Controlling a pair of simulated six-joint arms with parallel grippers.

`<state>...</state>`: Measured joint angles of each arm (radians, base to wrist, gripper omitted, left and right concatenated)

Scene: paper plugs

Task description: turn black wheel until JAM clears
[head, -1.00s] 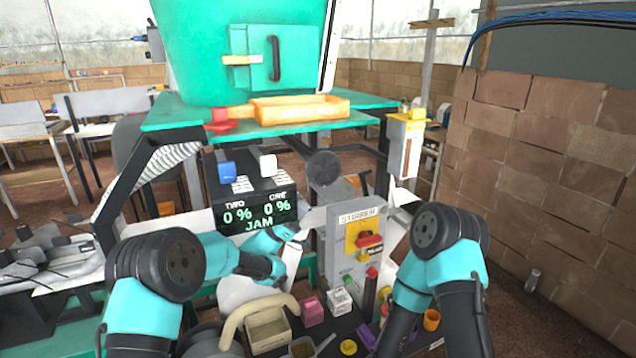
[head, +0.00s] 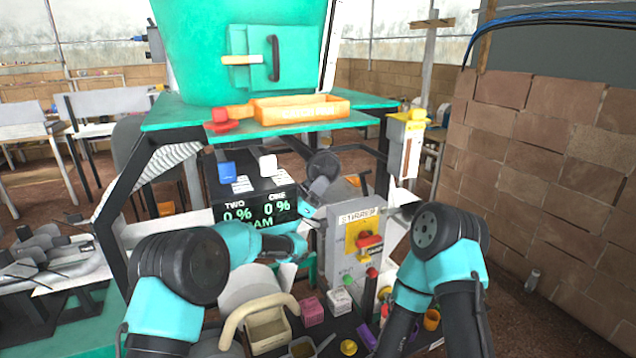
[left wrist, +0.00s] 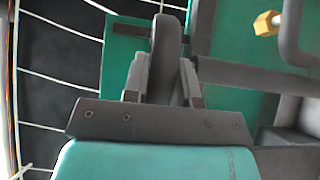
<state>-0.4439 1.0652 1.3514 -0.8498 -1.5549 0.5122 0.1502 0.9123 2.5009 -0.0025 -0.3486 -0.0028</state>
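The green bench top (head: 180,118) with an orange tray (head: 300,108) lies above the wheel. Blue and white blocks sit above the display. Small boxes, a beige basket (head: 268,328) and a yellow disc (head: 348,347) lie low in front. A brick wall is at the right.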

